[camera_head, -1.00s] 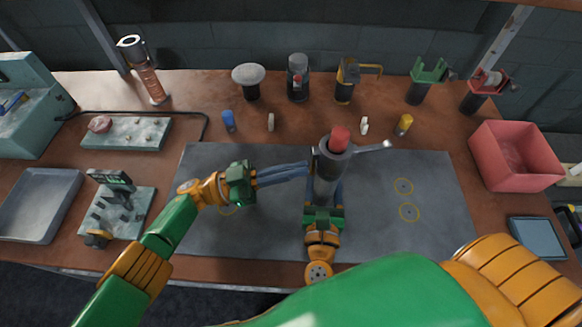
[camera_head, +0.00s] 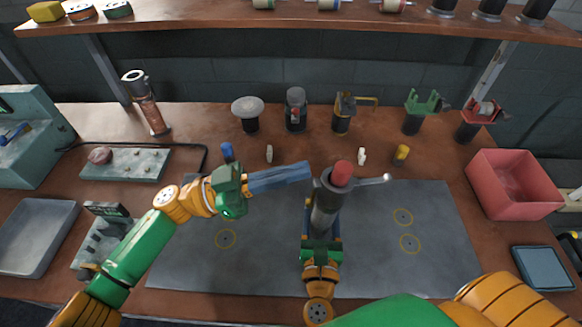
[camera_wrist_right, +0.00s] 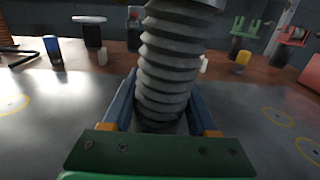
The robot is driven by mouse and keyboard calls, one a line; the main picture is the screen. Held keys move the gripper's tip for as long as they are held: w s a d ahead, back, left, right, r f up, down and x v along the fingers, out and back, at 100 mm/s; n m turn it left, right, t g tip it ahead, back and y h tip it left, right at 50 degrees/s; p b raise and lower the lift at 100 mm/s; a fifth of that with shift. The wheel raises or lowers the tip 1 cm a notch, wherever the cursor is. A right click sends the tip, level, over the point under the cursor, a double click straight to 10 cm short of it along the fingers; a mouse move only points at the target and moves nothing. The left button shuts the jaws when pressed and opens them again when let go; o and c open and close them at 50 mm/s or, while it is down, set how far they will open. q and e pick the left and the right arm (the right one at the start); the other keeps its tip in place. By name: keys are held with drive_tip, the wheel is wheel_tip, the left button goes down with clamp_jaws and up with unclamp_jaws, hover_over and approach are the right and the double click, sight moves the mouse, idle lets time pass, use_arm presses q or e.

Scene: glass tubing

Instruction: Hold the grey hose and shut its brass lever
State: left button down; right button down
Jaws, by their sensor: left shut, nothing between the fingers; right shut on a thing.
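The ribbed grey hose (camera_head: 326,212) stands upright above the mat, with a red top (camera_head: 342,173). A pale metal lever (camera_head: 374,181) sticks out sideways to the right from its head; its colour does not read as brass here. My right gripper (camera_head: 321,222) is shut around the hose. In the right wrist view the hose (camera_wrist_right: 165,70) rises between the two blue fingers, its head cut off by the top edge. My left gripper (camera_head: 308,172) is shut and empty, its blue fingers pointing right, with the tips just left of the hose head. I cannot tell whether they touch.
A grey mat (camera_head: 440,250) with yellow rings lies below. Small pegs, among them a blue one (camera_head: 227,152) and a yellow one (camera_head: 401,154), stand behind it, with several holders farther back. A red bin (camera_head: 512,185) is at right, a grey tray (camera_head: 35,235) at left.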

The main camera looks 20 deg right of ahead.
drive_tip(key=shift+c, duration=0.5)
unclamp_jaws()
drive_tip(key=shift+d, duration=0.1)
